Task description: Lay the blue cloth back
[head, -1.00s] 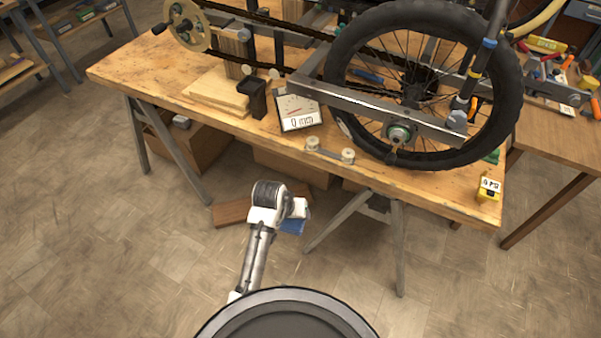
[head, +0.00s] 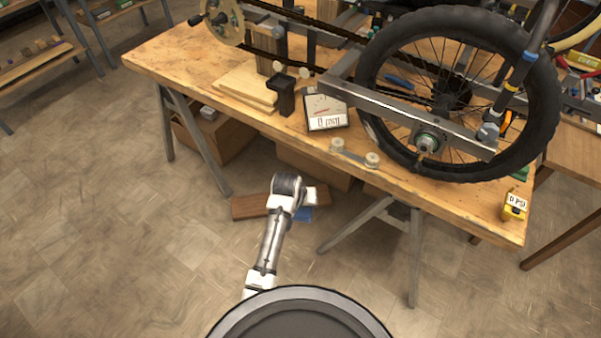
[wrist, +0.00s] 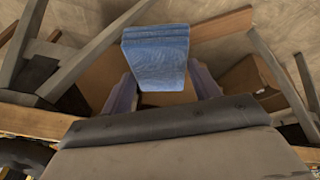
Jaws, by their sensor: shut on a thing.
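The blue cloth (wrist: 157,55) is a folded, layered pad in the wrist view. It sits between the two fingers of my gripper (wrist: 163,88), which is shut on it. In the head view a small patch of the blue cloth (head: 303,214) shows beside the end of my arm. My gripper (head: 305,203) is mostly hidden there by the wrist. It is in front of the workbench's near edge and lower than the bench top in the picture.
Trestle legs (head: 350,224) and cardboard boxes (head: 215,135) stand below. Open floor (head: 130,250) lies at left.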

